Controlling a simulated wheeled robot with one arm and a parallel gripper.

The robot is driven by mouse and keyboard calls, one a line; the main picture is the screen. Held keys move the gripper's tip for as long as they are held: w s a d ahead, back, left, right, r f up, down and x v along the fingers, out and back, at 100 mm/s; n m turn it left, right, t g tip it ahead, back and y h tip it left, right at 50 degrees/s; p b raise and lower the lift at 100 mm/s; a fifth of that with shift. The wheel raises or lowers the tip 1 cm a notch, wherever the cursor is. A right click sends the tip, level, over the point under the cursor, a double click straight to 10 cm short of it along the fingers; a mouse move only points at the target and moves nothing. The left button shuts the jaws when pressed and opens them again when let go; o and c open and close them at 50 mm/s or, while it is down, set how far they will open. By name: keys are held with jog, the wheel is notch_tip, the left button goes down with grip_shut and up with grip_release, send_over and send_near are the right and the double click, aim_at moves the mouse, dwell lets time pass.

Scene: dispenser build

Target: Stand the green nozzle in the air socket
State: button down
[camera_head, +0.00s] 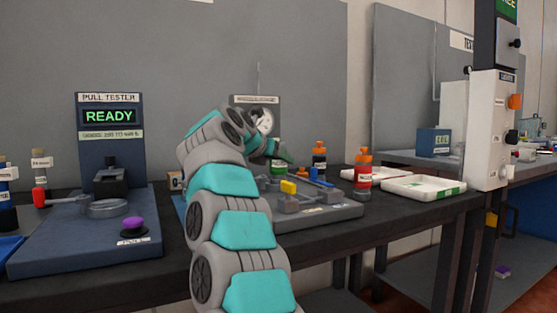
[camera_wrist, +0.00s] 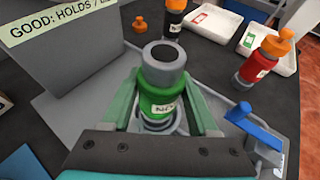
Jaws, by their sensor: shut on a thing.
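The green nozzle (camera_wrist: 160,92) has a grey top with a dark opening, a green band and a white label. It stands roughly upright between the green fingers of my gripper (camera_wrist: 162,106), which is shut on it. A round grey ring (camera_wrist: 176,128) shows just below the nozzle and looks like a socket. I cannot tell whether the nozzle is seated in it or held above it. In the head view, my gripper (camera_head: 285,156) is over the grey fixture plate (camera_head: 340,211), and the nozzle is mostly hidden.
A blue lever (camera_wrist: 255,130) stands right of the nozzle. A black-and-orange bottle (camera_wrist: 173,18) and a red-and-orange bottle (camera_wrist: 263,58) stand behind, near white trays (camera_wrist: 213,34). A grey panel (camera_wrist: 65,58) rises at left. The pull tester (camera_head: 112,140) reads READY.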

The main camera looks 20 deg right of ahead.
jog(key=shift+f, duration=0.2)
jog(key=shift+c, duration=2.2)
grip_release()
jog(key=shift+a, duration=0.1)
jog(key=b+v, duration=0.1)
jog(key=v, duration=0.9)
jog(key=shift+s+a+r, duration=0.25)
